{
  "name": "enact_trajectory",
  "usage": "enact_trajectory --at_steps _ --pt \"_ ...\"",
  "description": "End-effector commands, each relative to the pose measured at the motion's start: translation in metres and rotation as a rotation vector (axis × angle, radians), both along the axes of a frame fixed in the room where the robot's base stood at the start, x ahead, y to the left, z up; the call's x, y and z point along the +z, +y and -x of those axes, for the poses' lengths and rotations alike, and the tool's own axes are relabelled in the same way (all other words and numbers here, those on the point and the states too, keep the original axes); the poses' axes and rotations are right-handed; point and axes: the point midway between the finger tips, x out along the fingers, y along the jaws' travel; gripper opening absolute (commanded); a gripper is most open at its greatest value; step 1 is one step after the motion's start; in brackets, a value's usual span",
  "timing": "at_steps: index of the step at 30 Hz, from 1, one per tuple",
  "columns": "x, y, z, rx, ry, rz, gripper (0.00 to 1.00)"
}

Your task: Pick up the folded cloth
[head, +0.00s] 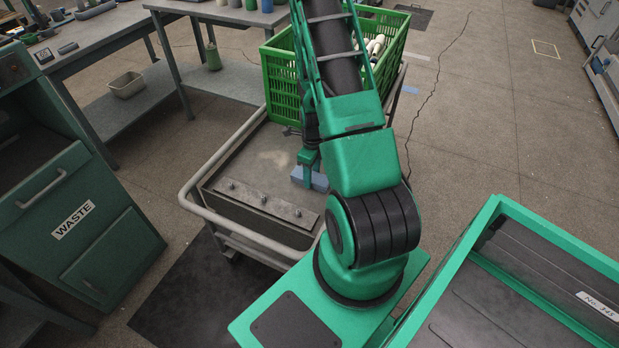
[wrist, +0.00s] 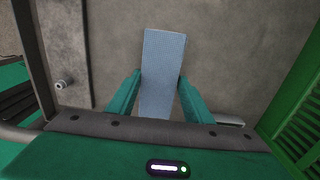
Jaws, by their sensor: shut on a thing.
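The folded cloth (wrist: 163,65) is a light blue, textured strip in the wrist view. It lies between the two green fingers of my gripper (wrist: 160,95), which are shut on it. In the head view the cloth (head: 318,181) shows as a small blue-grey block under my gripper (head: 308,170), over the top of the grey cart. My arm hides part of the cloth there. I cannot tell whether the cloth touches the cart top or is just above it.
The grey cart (head: 247,165) has a raised tube rail and a bar with several pegs along its near edge. A green crate (head: 283,84) holding white cones stands at its far end. A green waste cabinet (head: 75,215) stands at left. A green-framed tray (head: 480,217) is at right.

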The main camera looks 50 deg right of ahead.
Motion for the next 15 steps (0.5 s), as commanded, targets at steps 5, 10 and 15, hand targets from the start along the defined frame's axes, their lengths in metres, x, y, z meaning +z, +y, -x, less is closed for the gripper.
enact_trajectory --at_steps 5,10,15 --pt "0.013 -0.001 -0.001 0.0 -0.003 0.002 0.21" --pt "0.039 -0.001 -0.001 0.0 -0.005 0.002 0.21" --pt "0.062 0.039 0.009 0.005 -0.002 -0.001 0.21"
